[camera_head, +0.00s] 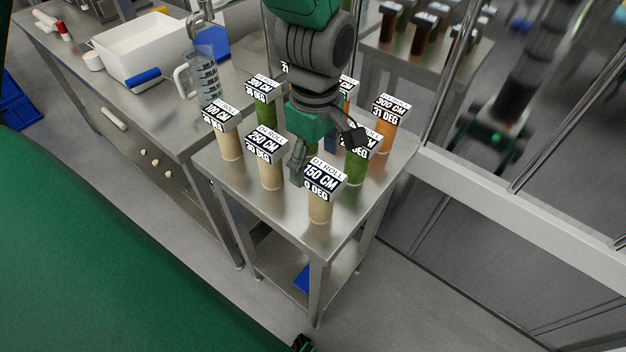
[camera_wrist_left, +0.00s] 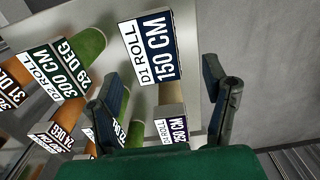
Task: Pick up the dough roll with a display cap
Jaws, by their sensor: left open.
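Several upright dough rolls with labelled display caps stand on a small steel table (camera_head: 292,228). A beige roll (camera_head: 320,208) with a cap reading 150 CM stands nearest the front. A beige roll (camera_head: 270,175) capped 250 CM and another beige roll (camera_head: 230,148) stand to its left. A green roll (camera_head: 357,168) is behind it to the right. My left gripper (camera_head: 327,150) is open and empty above the table, among the front caps. In the left wrist view, the 150 CM cap (camera_wrist_left: 150,48) shows beyond and between the spread fingers (camera_wrist_left: 164,75). My right gripper is not seen.
An orange roll (camera_head: 386,136) and another green roll (camera_head: 265,112) stand further back. A steel counter at left holds a white tub (camera_head: 140,50) and a clear measuring jug (camera_head: 205,80). A glass partition with a pale rail (camera_head: 500,190) runs along the right.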

